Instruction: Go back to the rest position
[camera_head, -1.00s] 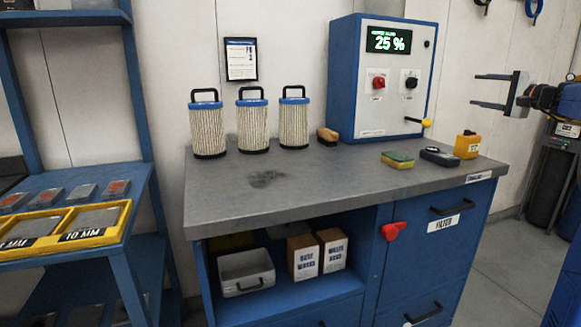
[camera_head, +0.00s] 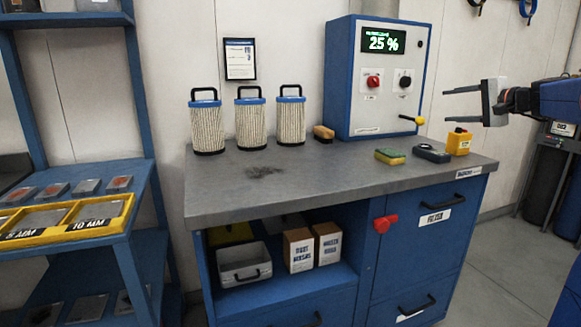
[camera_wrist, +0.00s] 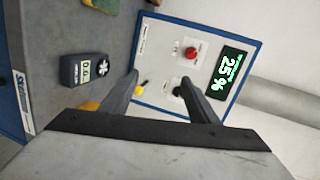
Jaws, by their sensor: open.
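My gripper (camera_head: 462,104) is open and empty in the head view, held in the air to the right of the blue control cabinet (camera_head: 342,78), above the bench's right end. In the wrist view, its two fingers (camera_wrist: 160,95) stand apart with nothing between them that they touch. Behind them in that view are the cabinet's white panel (camera_wrist: 165,55), a red knob (camera_wrist: 191,53), a yellow-tipped lever (camera_wrist: 140,90) and a display (camera_wrist: 229,74) reading 25 %.
The grey bench (camera_head: 310,180) carries several filters (camera_head: 250,122), a brush (camera_head: 323,132), a sponge (camera_head: 390,157), a dark meter (camera_head: 431,153) and a yellow block (camera_head: 458,143). A blue shelf (camera_head: 130,185) with a yellow tray (camera_head: 118,210) stands left. Floor at right (camera_head: 480,260) is clear.

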